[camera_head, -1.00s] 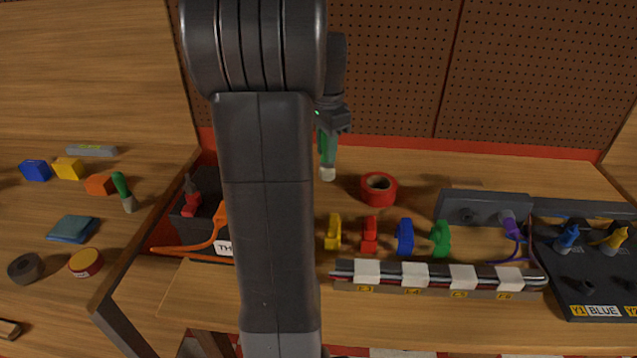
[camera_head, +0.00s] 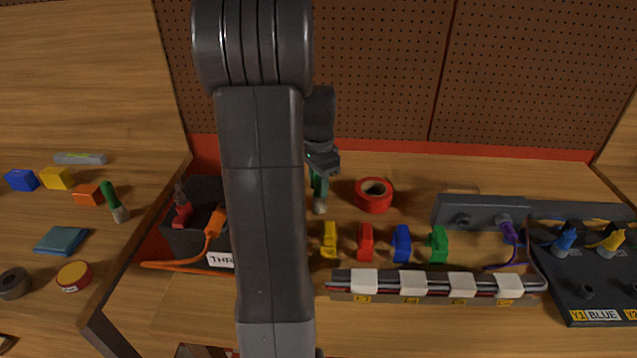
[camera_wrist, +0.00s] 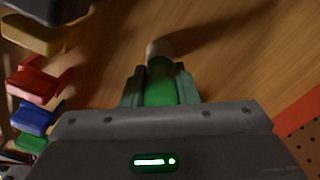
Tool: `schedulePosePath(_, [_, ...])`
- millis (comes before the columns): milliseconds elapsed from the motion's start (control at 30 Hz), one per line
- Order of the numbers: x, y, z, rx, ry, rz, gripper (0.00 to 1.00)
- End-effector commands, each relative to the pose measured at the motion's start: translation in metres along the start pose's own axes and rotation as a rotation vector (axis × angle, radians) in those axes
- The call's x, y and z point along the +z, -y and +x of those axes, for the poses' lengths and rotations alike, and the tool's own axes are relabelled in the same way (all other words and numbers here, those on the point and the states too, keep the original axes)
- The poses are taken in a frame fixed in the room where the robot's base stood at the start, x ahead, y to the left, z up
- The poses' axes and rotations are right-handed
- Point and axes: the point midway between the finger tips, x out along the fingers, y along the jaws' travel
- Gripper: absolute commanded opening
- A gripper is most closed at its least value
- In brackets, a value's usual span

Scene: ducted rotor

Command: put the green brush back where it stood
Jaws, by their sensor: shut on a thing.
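My gripper (camera_head: 320,172) is shut on a green brush (camera_head: 320,188), over the workbench behind the yellow clip. The brush hangs roughly upright with its pale bristle end down. In the wrist view its green handle (camera_wrist: 160,88) sits between the two fingers, and its pale tip is at or just above the wood, with a shadow beside it. I cannot tell whether the tip touches. A second green-handled brush (camera_head: 114,203) is on the side surface at left.
Red tape roll (camera_head: 374,195) stands close right of the held brush. Yellow (camera_head: 329,240), red (camera_head: 366,242), blue (camera_head: 402,243) and green (camera_head: 438,244) clips stand in front. A dark bin (camera_head: 185,240) with an orange-handled tool is at left. Pegboard (camera_head: 380,70) rises behind.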

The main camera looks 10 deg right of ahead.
Motion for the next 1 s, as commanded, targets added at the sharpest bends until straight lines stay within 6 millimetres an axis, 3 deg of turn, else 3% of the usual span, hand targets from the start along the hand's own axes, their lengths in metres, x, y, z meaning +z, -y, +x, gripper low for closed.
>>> schedulePosePath(267, [0.000, 0.000, 0.003, 0.000, 0.000, 0.000, 0.04])
schedulePosePath(300, [0.000, 0.000, 0.002, 0.000, 0.000, 0.000, 0.32])
schedulePosePath(400, [0.000, 0.000, 0.002, 0.000, 0.000, 0.000, 0.48])
schedulePosePath(767, [0.000, 0.000, -0.004, -0.001, -0.001, 0.000, 0.48])
schedulePosePath(1000, [-0.001, 0.001, -0.048, -0.004, -0.002, 0.000, 0.48])
